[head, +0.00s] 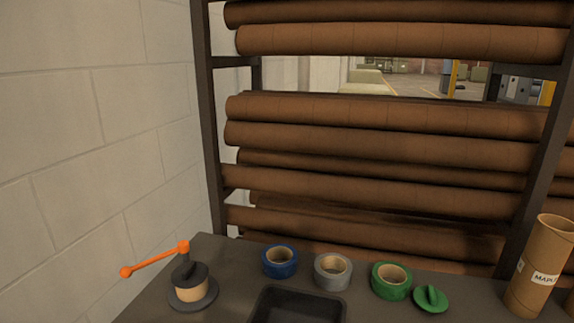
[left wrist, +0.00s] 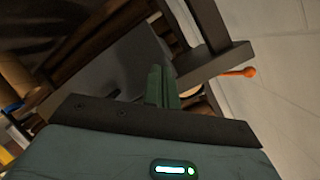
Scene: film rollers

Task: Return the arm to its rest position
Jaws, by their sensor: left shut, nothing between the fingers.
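My left gripper (left wrist: 162,80) shows only in the left wrist view. Its two green fingers are together with nothing between them, and it touches no object that I can make out. No arm or gripper of mine shows in the head view, and my right gripper is in neither view.
The dark bench holds a roll dispenser with an orange crank (head: 155,259), a blue roll (head: 280,262), a grey roll (head: 333,271), a green roll (head: 391,281), a green lid (head: 431,299), a black bin (head: 258,302) and a cardboard tube (head: 541,265). Brown rolls (head: 380,140) fill the rack behind.

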